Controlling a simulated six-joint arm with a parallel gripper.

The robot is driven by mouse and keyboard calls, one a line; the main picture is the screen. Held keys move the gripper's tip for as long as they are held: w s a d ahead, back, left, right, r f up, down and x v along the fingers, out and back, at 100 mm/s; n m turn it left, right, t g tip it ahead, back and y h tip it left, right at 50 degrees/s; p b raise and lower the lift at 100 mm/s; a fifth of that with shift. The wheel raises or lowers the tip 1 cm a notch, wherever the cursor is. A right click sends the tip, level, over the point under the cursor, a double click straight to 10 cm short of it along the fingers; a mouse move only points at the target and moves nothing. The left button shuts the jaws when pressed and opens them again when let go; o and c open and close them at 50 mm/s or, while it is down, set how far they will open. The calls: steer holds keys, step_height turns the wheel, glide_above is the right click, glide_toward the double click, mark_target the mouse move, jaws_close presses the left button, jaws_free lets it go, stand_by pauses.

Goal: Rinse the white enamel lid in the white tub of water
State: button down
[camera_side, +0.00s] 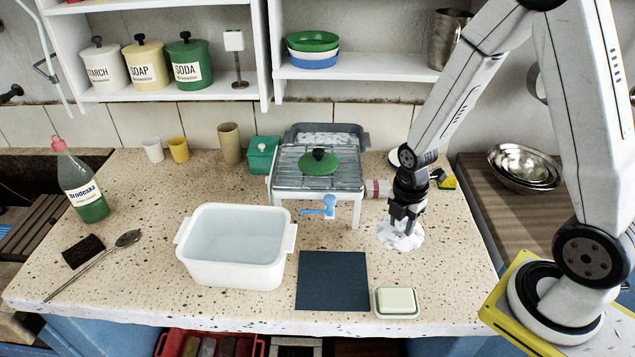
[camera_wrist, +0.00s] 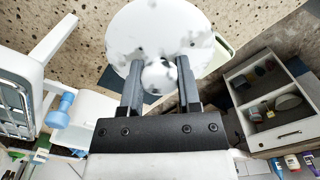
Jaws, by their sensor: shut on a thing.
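The white enamel lid (camera_side: 402,238) is at the right of the counter in the side view, with grey specks on it. My gripper (camera_side: 403,218) is above it. In the wrist view the lid (camera_wrist: 150,30) is a white disc with dark specks, and its round knob (camera_wrist: 160,77) sits between the fingertips of my gripper (camera_wrist: 160,85), which is shut on it. I cannot tell whether the lid touches the counter or hangs just above it. The white tub (camera_side: 240,272) stands left of centre, apart from the lid, with clear water (camera_side: 235,235) in it.
A wire rack (camera_side: 285,180) with a green lid (camera_side: 318,164) and a blue tap (camera_side: 320,207) stands between tub and arm, farther back. A dark blue mat (camera_side: 332,281) and a soap dish (camera_side: 397,303) lie in front. A bottle (camera_side: 82,190) is at left.

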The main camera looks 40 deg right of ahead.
steer(key=shift+r, duration=0.1)
step_height(320, 180, up, 10)
steer(key=w+a+r+n, duration=0.1)
steer(key=w+a, duration=0.6)
steer(key=w, duration=0.3)
steer(key=w+a+r+n, duration=0.1)
steer(key=w+a+n, duration=0.1)
steer(key=w+a, duration=0.55)
steer(key=w+a+f+n, duration=0.1)
steer(key=w+a, duration=0.3)
steer(key=a, duration=0.2)
steer(key=w+a+f, duration=0.1)
steer(key=w+a, duration=0.2)
steer(key=a, duration=0.3)
steer(key=shift+n, duration=0.3)
step_height(320, 180, down, 5)
steer(key=shift+r, duration=0.15)
